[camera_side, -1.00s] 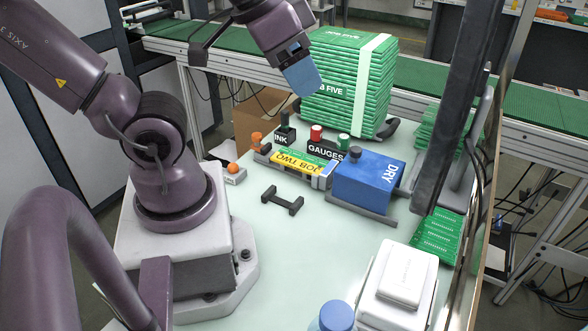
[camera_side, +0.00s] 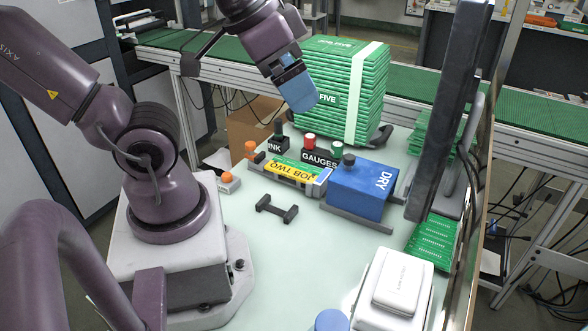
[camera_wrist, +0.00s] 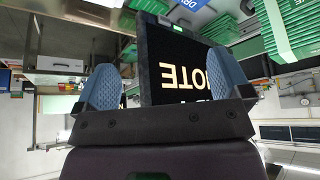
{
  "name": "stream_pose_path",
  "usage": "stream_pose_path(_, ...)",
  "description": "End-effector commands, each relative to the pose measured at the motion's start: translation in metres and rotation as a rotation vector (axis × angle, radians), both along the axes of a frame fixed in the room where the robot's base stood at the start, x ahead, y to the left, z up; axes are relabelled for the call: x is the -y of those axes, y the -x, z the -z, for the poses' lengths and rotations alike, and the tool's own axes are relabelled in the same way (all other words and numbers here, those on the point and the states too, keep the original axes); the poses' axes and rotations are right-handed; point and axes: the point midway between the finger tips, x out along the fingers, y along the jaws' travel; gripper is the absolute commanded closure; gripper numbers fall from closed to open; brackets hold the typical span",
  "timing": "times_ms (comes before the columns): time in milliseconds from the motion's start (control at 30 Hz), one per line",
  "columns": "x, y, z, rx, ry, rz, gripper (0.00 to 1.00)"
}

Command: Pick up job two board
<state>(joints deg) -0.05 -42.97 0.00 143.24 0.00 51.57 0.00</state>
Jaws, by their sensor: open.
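The job two board (camera_side: 289,172) is green with a yellow JOB TWO label. In the wrist view, my open gripper (camera_wrist: 165,88) shows two blue fingers set apart. A black panel with pale letters (camera_wrist: 188,75) shows between them. I cannot make out the job two board in the wrist view.
The GAUGES block (camera_side: 318,161) and INK block (camera_side: 275,146) stand behind the board. The blue DRY box (camera_side: 362,188) is at its right. A tall green stack (camera_side: 335,84) stands behind. A small dark bracket (camera_side: 276,208) lies in front; the table around it is clear.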

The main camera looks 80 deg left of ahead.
Motion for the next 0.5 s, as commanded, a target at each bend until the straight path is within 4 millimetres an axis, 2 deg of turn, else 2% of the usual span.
stream_pose_path(67,-0.005,-0.001,0.003,-0.014,0.000,-0.024,0.04)
stream_pose_path(167,-0.018,-0.005,0.017,-0.088,0.007,-0.086,0.04)
stream_pose_path(267,-0.039,-0.015,0.034,-0.190,0.033,-0.187,0.04)
stream_pose_path(367,-0.068,-0.027,0.054,-0.282,0.094,-0.365,0.04)
stream_pose_path(500,-0.113,-0.039,0.087,-0.378,0.206,-0.715,0.04)
